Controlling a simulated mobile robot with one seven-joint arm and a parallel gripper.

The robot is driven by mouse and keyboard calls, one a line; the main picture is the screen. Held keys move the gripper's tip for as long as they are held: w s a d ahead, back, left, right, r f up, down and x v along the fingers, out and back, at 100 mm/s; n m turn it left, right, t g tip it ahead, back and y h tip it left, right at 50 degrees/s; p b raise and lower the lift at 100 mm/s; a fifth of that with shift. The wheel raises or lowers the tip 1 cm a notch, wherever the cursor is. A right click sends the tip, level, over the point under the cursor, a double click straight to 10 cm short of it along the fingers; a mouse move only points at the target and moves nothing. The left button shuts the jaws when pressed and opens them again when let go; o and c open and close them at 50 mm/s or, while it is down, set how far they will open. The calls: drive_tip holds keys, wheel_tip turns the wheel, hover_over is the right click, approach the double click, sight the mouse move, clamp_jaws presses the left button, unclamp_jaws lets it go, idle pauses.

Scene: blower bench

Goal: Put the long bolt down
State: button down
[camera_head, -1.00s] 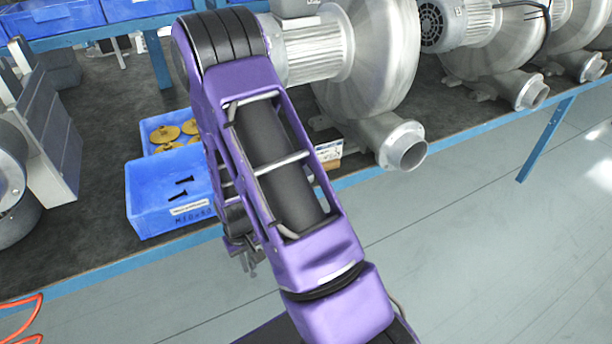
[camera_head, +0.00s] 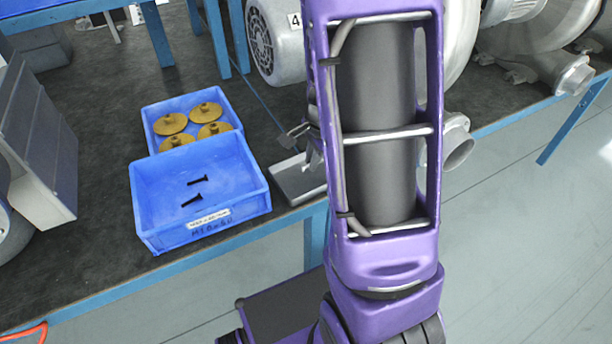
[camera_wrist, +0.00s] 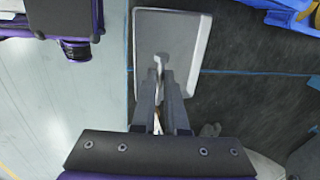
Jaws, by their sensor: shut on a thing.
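My gripper (camera_wrist: 160,74) is shut on the long bolt (camera_wrist: 158,61); only a small part of the bolt shows between the fingertips, over a grey metal tray (camera_wrist: 190,42). I cannot tell whether the bolt touches the tray. In the head view the tray (camera_head: 292,186) lies at the bench's front edge, right of a blue bin (camera_head: 157,222). My gripper (camera_head: 311,150) is partly hidden by my purple arm there, and the bolt cannot be made out. Two black bolts (camera_head: 192,200) lie in the blue bin.
A second blue bin (camera_head: 155,112) with several brass-coloured discs (camera_head: 172,124) stands behind the first. Blowers (camera_head: 275,40) stand behind and right of my arm. A grey panelled unit (camera_head: 45,140) is at the left. Dark bench top is bare left of the bins.

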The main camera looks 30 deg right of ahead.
sight(310, 188)
drive_tip(key=b+x, duration=0.1)
drive_tip(key=x, duration=0.1)
drive_tip(key=s+b+x, duration=0.1)
drive_tip(key=x, duration=0.2)
drive_tip(key=s+b+x, duration=0.1)
drive_tip(key=x, duration=0.2)
drive_tip(key=shift+d+f, duration=0.1)
drive_tip(key=shift+f, duration=0.1)
